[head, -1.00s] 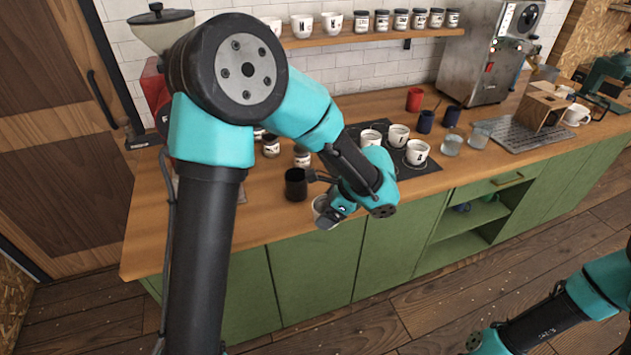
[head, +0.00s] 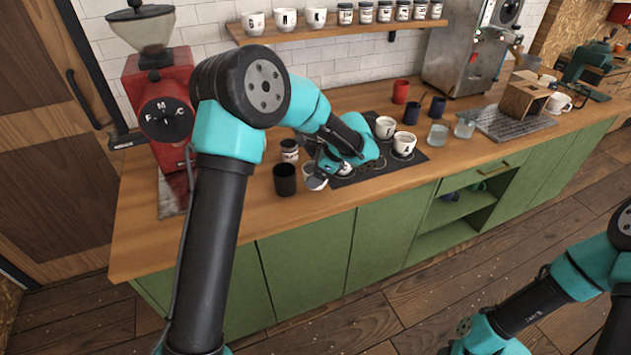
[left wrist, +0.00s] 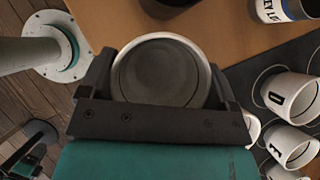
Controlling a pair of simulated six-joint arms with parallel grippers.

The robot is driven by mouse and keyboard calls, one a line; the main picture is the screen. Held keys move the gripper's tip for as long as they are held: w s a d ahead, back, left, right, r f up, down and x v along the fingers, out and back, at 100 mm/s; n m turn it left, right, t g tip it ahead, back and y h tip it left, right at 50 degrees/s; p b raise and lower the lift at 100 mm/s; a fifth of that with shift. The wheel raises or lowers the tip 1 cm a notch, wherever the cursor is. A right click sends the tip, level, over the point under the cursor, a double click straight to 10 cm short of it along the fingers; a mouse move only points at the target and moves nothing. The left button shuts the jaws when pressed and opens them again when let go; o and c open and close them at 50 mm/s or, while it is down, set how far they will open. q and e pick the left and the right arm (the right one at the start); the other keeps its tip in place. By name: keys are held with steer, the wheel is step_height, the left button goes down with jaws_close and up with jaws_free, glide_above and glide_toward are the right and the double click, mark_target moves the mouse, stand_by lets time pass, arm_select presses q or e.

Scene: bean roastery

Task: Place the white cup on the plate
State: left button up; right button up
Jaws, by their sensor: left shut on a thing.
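My left gripper (head: 320,168) is shut on the white cup (head: 315,179), one finger on each side of it. In the left wrist view the white cup (left wrist: 160,75) shows from above, with a pale round rim and a dark grey inside, between the fingers (left wrist: 160,88). In the head view the gripper and arm partly cover it. It is just left of the dark plate (head: 386,168), which also shows at the right of the left wrist view (left wrist: 243,76). Several white lettered cups stand on that plate. My right gripper is out of view.
A black cup (head: 285,180) stands close to the left of the held cup, with a labelled jar (head: 289,150) behind. Blue mugs (head: 411,113), a red mug (head: 400,91) and glasses (head: 437,135) stand beyond the plate. A red grinder (head: 165,110) stands at left.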

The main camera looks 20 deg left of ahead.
arm_select(q)
steer(key=shift+f, duration=1.7)
steer(key=shift+f, duration=0.2)
steer(key=o, duration=0.9)
steer(key=shift+c, duration=0.2)
steer(key=shift+r, duration=0.15)
steer(key=v, duration=1.2)
